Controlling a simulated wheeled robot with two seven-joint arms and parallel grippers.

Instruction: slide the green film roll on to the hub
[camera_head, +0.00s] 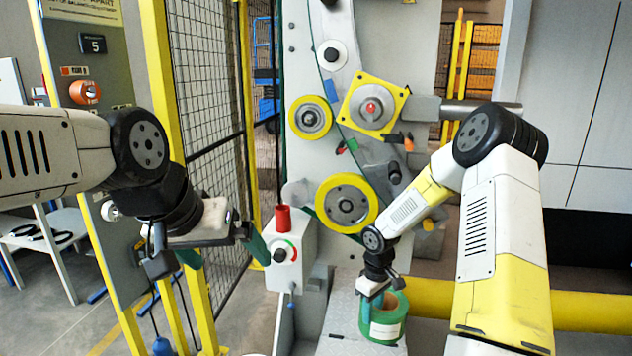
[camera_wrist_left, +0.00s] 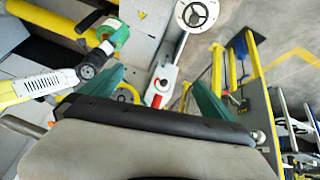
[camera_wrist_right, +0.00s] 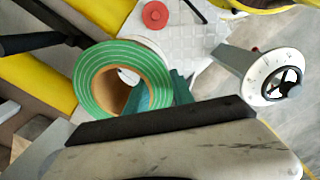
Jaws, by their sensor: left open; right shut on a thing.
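The green film roll (camera_head: 365,316) hangs below my right gripper (camera_head: 372,292) at the lower middle of the head view. It has a brown core and a pale label. In the right wrist view my right gripper (camera_wrist_right: 160,92) is shut on the wall of the roll (camera_wrist_right: 86,80), one finger inside the core, the other outside. My left gripper (camera_head: 222,254) is open and empty, left of the machine. The roll also shows in the left wrist view (camera_wrist_left: 113,33). A grey round hub with a red centre (camera_head: 371,107) sits on a yellow square plate, above the roll.
Yellow wheels (camera_head: 346,203) and (camera_head: 310,118) stand out from the machine panel. A control box (camera_head: 290,252) with a red top is between my arms. A mesh fence (camera_head: 213,110) is at left. A yellow horizontal pipe (camera_head: 590,312) runs at lower right.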

